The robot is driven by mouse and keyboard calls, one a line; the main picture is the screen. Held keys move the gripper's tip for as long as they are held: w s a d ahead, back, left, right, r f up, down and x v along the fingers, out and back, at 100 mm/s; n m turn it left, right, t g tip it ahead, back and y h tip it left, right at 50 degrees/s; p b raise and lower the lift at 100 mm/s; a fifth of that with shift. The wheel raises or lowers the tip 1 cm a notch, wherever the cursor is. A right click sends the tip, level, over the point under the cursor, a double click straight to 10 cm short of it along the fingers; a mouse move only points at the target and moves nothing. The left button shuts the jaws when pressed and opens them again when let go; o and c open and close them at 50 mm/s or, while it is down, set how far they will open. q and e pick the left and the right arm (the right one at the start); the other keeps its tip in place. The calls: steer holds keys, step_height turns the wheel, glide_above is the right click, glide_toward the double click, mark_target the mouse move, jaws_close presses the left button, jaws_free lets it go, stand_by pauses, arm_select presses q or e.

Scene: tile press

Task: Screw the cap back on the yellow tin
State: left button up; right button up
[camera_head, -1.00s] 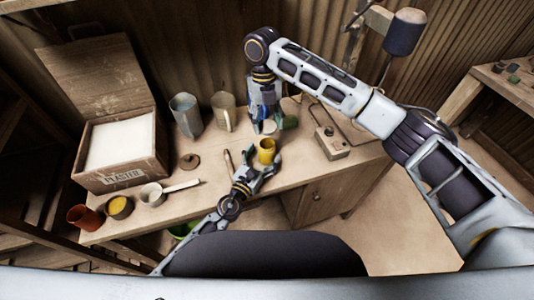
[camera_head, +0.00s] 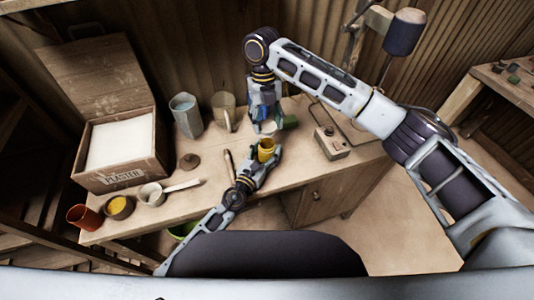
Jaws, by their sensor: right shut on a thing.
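The yellow tin (camera_head: 266,151) stands upright near the front edge of the bench, its top facing up. My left gripper (camera_head: 264,161) is at the tin from the front, its fingers open on either side of it; contact cannot be made out. My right gripper (camera_head: 265,128) points down just behind and above the tin. It is shut on a small pale thing, apparently the cap, mostly hidden by the fingers. The tin and this held piece are apart, though close together in the picture.
A box marked PLASTER (camera_head: 122,172), a grey metal jug (camera_head: 186,116), a clear mug (camera_head: 223,113), a brown disc (camera_head: 189,161) and a white pan (camera_head: 152,194) stand to the left. A green block (camera_head: 290,121) and a switch box (camera_head: 332,143) are to the right.

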arm_select(q)
steer(key=c, duration=0.8)
steer(key=shift+c, duration=0.2)
arm_select(e)
steer(key=shift+f, duration=2.5)
steer(key=shift+f, duration=0.85)
steer(key=shift+f, duration=0.55)
arm_select(q)
jaws_close()
